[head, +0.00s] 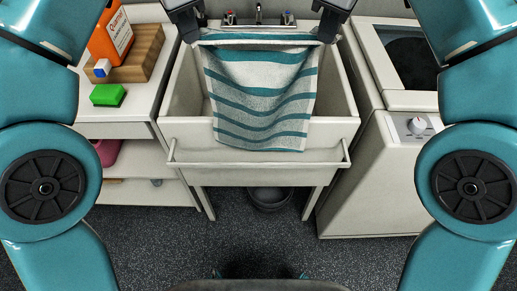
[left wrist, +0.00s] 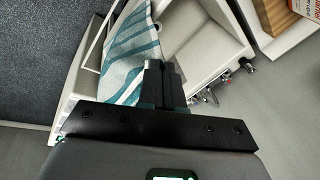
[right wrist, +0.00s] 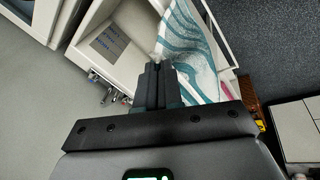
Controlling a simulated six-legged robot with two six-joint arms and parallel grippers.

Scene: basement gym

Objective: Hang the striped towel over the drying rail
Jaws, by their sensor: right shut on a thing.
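The striped towel (head: 262,88), white with teal bands, hangs from a nearly straight top edge held between my two grippers above the sink. Its lower end overlaps the sink's front wall in the head view, just above the drying rail (head: 258,165), a thin pale bar on the sink's front. My left gripper (head: 194,38) is shut on the towel's left top corner. My right gripper (head: 327,38) is shut on its right top corner. The towel also shows beside the fingers in the left wrist view (left wrist: 130,48) and right wrist view (right wrist: 190,45). The pinched cloth is mostly hidden.
The pale sink (head: 186,95) stands behind the rail, with a tap (head: 258,14) at its back. A washing machine (head: 372,165) stands at right. A dark bucket (head: 270,200) sits below.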

